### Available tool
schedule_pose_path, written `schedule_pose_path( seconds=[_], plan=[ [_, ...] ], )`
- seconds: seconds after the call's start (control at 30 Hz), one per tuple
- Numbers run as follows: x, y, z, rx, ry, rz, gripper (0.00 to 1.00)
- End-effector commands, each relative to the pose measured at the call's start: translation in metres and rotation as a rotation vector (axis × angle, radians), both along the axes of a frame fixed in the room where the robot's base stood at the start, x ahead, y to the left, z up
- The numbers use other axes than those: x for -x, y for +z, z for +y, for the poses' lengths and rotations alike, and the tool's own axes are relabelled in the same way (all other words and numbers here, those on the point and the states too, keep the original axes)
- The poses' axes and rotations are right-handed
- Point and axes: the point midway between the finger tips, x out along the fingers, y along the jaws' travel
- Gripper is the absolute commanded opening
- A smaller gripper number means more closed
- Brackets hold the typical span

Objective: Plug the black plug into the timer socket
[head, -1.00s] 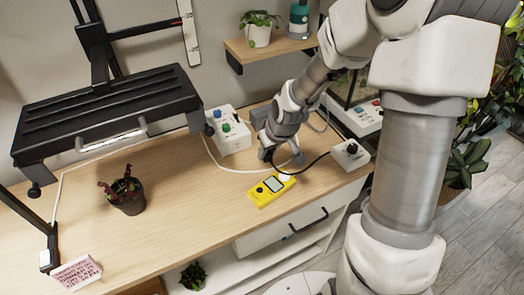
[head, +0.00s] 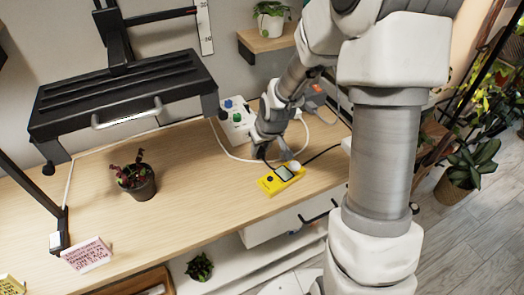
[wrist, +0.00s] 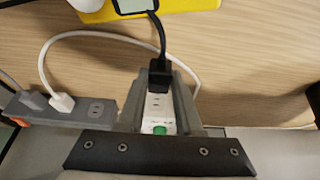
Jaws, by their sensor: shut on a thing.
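My gripper (head: 261,152) reaches down over the wooden desk, beside the white timer box (head: 236,121) with its blue and green knobs. In the wrist view, the two grey fingers are shut on the black plug (wrist: 158,76), whose black cord runs up the picture. Below the plug, between the fingers, shows a white face with a socket (wrist: 157,104) and a green knob (wrist: 160,129). The plug overlaps the upper end of this face. I cannot tell whether it touches it or is apart. My gripper hides the plug in the head view.
A yellow meter (head: 281,179) lies close in front of my gripper. A grey power strip (wrist: 97,110) with plugs in it is at left in the wrist view, and a white cord (wrist: 92,34) loops nearby. A potted plant (head: 137,181) and a pink card (head: 88,253) stand further left on the desk.

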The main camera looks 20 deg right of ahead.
Motion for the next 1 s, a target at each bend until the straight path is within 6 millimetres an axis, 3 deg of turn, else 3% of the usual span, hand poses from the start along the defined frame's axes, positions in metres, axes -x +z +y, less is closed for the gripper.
schedule_pose_path(
  seconds=[0.1, 0.4, 1.0],
  plan=[
    [-0.010, -0.012, 0.002, 0.001, 0.002, 0.001, 0.00],
    [-0.035, -0.008, 0.007, 0.000, 0.001, 0.000, 0.00],
    [-0.042, -0.007, 0.008, 0.000, 0.001, 0.000, 0.00]
  ],
)
